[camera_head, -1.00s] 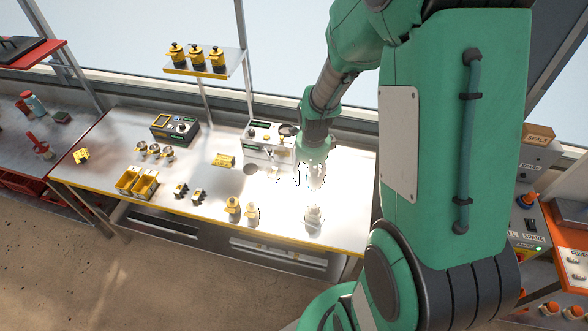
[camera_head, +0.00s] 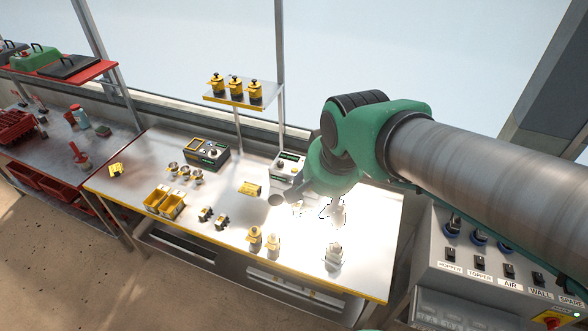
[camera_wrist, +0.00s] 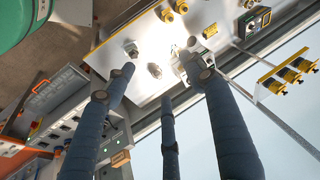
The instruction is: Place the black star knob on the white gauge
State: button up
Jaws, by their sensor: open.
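A white box-shaped instrument (camera_head: 287,168) with a dark display, seemingly the white gauge, stands at the back of the bench, partly behind my arm. In the wrist view the white box (camera_wrist: 191,66) shows between my fingers, partly covered by one. I cannot single out the black star knob with certainty; the bench beside the box is overexposed and my arm hides part of it. My gripper (camera_wrist: 160,72) has its long fingers spread, with nothing held between them.
A pale capped part (camera_head: 333,257) and yellowish jars (camera_head: 255,240) stand near the bench's front edge. Yellow bins (camera_head: 172,206) and a black instrument (camera_head: 207,154) are to the left. A raised shelf (camera_head: 237,98) with yellow jars stands behind. A control panel (camera_head: 490,265) is at right.

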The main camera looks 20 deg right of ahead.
jog(key=s+a+r+n+t, duration=0.1)
jog(key=s+a+r+n, duration=0.2)
jog(key=s+n, duration=0.3)
jog(key=shift+v, duration=0.85)
notch_tip(320, 180, down, 13)
jog(key=b, duration=1.3)
